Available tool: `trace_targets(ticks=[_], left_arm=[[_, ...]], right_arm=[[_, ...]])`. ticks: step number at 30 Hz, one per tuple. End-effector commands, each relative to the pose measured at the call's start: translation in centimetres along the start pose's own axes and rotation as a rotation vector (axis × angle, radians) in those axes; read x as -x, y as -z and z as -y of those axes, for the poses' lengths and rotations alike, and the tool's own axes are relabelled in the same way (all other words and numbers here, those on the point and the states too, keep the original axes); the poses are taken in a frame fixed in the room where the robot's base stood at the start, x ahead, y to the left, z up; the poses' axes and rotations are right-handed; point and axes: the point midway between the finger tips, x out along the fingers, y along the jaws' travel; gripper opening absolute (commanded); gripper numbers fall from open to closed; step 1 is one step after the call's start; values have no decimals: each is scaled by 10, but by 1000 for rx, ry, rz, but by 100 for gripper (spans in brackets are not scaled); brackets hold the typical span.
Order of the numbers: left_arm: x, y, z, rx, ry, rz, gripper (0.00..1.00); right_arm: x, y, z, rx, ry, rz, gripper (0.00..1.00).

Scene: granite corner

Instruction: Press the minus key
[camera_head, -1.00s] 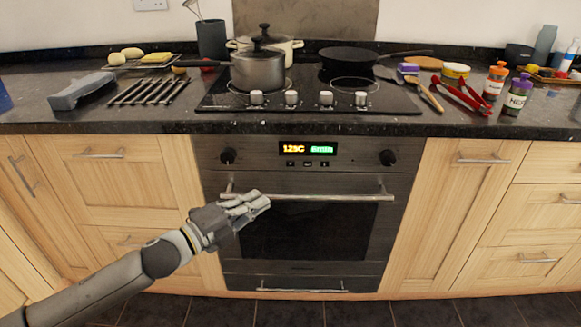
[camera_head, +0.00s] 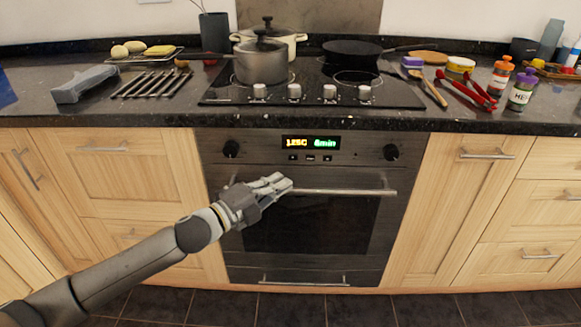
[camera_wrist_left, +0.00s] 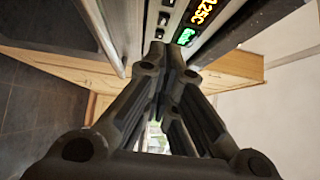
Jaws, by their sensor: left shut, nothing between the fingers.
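The oven (camera_head: 311,230) has a lit display (camera_head: 311,143) reading 125C and what looks like 6min. Three small dark keys sit in a row under it: left (camera_head: 292,157), middle (camera_head: 310,157) and right (camera_head: 327,157). Their marks are too small to tell which one is the minus. My left gripper (camera_head: 286,184) is shut and empty, in front of the oven's upper part, below the left key and apart from the keys in the picture. In the left wrist view its closed fingertips (camera_wrist_left: 160,50) point toward the panel, with several keys (camera_wrist_left: 163,19) beside the display. My right gripper is not in view.
A metal oven handle (camera_head: 345,192) runs across the door, partly behind my left gripper. The granite counter edge (camera_head: 311,121) overhangs above. The floor in front is clear.

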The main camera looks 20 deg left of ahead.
Motion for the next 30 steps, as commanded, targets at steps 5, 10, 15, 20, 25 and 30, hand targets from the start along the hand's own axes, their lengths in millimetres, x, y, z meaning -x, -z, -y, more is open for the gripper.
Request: trace_targets(ticks=[5, 10, 15, 20, 25, 30], left_arm=[[-24, 0, 1, 1, 3, -1, 0], [-46, -4, 1, -2, 1, 2, 0], [-59, -18, 0, -1, 0, 1, 0], [-66, -26, 0, 0, 0, 0, 0], [-68, -28, 0, 0, 0, 0, 0], [-68, -28, 0, 1, 0, 0, 0]], right_arm=[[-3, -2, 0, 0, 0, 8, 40], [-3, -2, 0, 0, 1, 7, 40], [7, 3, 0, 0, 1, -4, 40], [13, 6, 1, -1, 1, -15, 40], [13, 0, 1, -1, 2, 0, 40], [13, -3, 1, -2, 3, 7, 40]])
